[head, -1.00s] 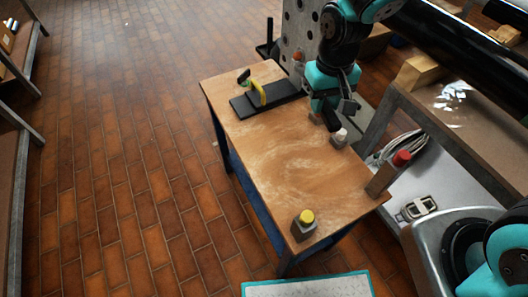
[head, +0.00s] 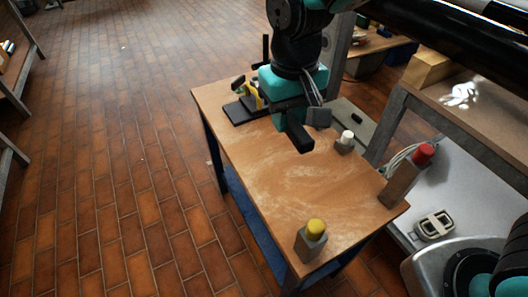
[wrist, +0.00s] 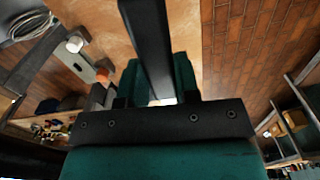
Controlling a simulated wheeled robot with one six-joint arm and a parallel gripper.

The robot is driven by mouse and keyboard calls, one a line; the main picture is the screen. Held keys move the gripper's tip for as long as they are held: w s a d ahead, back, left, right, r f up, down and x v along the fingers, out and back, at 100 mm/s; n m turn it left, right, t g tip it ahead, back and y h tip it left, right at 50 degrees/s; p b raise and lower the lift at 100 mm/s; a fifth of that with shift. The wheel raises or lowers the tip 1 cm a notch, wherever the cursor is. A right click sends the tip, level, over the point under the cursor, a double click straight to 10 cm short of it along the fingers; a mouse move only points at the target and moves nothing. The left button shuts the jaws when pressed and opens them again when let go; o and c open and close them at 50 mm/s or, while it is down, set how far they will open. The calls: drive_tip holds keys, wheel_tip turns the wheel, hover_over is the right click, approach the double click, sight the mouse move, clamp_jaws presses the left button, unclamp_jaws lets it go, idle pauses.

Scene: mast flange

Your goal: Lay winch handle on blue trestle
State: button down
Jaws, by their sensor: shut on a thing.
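The blue trestle is a table with a worn wooden top (head: 262,165) and blue underparts (head: 250,208). My gripper (head: 297,118) is over the far half of the top, right of its middle, and is shut on a dark bar, which looks like the winch handle (head: 299,139). The gripped end is mostly hidden.
A black plate (head: 240,112) with a yellow part lies on the far left of the top. Grey blocks with a yellow cap (head: 315,228), a white cap (head: 346,136) and a red cap (head: 424,152) stand around the near and right edges. The top's middle is clear.

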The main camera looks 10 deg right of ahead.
sight(282, 187)
wheel_tip(282, 187, down, 20)
drive_tip(key=b, duration=0.3)
drive_tip(key=shift+r, duration=0.25)
drive_tip(key=shift+f, duration=0.15)
drive_tip(key=c, duration=0.8)
unclamp_jaws()
drive_tip(key=shift+c, duration=0.2)
drive_tip(key=shift+f+b, duration=0.1)
drive_tip(key=shift+b, duration=0.25)
